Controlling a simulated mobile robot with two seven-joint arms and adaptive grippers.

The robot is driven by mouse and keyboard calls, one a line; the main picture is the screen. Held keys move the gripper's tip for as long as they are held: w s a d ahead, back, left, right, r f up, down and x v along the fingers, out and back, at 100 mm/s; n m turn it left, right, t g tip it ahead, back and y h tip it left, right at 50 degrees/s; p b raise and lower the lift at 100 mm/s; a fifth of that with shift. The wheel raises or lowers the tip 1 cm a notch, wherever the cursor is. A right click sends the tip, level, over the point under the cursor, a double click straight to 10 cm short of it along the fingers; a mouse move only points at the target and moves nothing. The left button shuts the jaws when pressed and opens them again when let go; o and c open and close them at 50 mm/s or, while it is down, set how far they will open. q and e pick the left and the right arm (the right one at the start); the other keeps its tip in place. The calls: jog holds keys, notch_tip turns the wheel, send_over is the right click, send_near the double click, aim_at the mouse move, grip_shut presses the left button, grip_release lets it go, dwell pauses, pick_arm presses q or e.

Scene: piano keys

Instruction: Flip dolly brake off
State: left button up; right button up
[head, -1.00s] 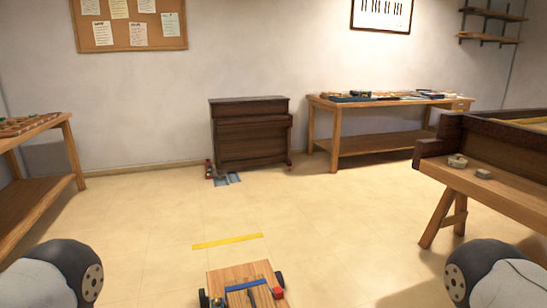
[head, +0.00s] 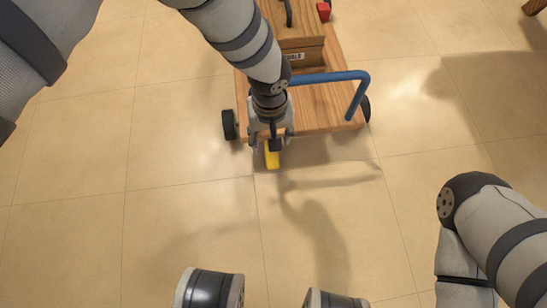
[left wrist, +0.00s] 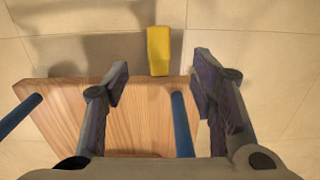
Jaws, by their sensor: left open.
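The wooden dolly (head: 325,112) stands on the floor at the top of the head view, with dark wheels and a blue handle (head: 362,92). Its yellow brake pedal (head: 272,156) sticks out from the near edge; it also shows in the left wrist view (left wrist: 158,50). My left gripper (head: 270,143) is above that edge, pointing down. In the left wrist view its two fingers (left wrist: 161,78) are apart and empty, with the pedal lying between and just beyond their tips. I cannot tell whether they touch it. My right gripper is not in view; only my right arm shows.
A labelled wooden box (head: 298,45) and a small red item (head: 323,11) are on the dolly. The blue handle's bar runs close beside my left gripper. The tiled floor (head: 180,220) in front of the dolly is clear.

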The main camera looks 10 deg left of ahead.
aim_at(272, 158)
pick_arm(q)
jog(key=f+b, duration=0.2)
jog(key=f, duration=0.2)
jog(key=f+b, duration=0.2)
jog(key=f, duration=0.1)
jog(key=f+b, duration=0.2)
jog(key=f, duration=0.2)
jog(key=shift+w+f, duration=0.3)
jog(key=shift+f, duration=0.05)
grip_shut()
